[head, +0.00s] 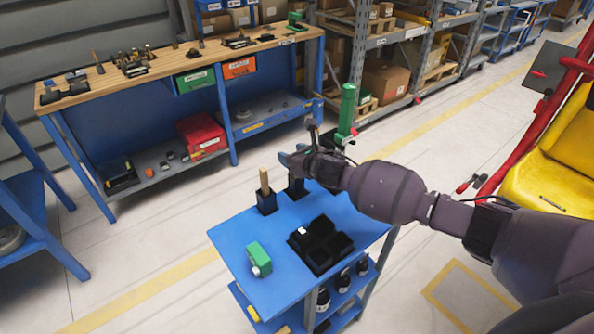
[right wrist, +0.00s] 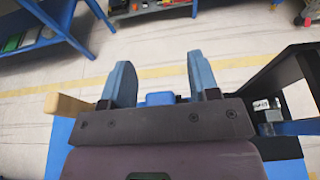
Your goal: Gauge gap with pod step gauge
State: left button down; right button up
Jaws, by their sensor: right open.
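My right gripper (head: 292,160) is over the far edge of the blue cart top (head: 232,240), above a black holder (head: 296,187). In the right wrist view its two blue fingers (right wrist: 160,84) stand apart. A small blue block (right wrist: 160,98) shows between them, with no clear contact. I cannot tell for sure whether this is the pod step gauge. A second black holder (head: 266,203) carries an upright wooden handle (head: 264,181), left of the gripper; the handle also shows in the right wrist view (right wrist: 66,104). No gap to gauge is clearly visible. My left gripper is out of view.
A green block with a round face (head: 259,257) and a black compartment tray (head: 322,252) sit on the cart. A green post (head: 346,110) stands just behind the gripper. A workbench (head: 190,62) is at the back left. A yellow seat (head: 545,185) is at right.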

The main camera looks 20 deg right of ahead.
grip_shut()
notch_tip(320, 180, up, 20)
jog(key=p, duration=0.1)
dwell(0.6)
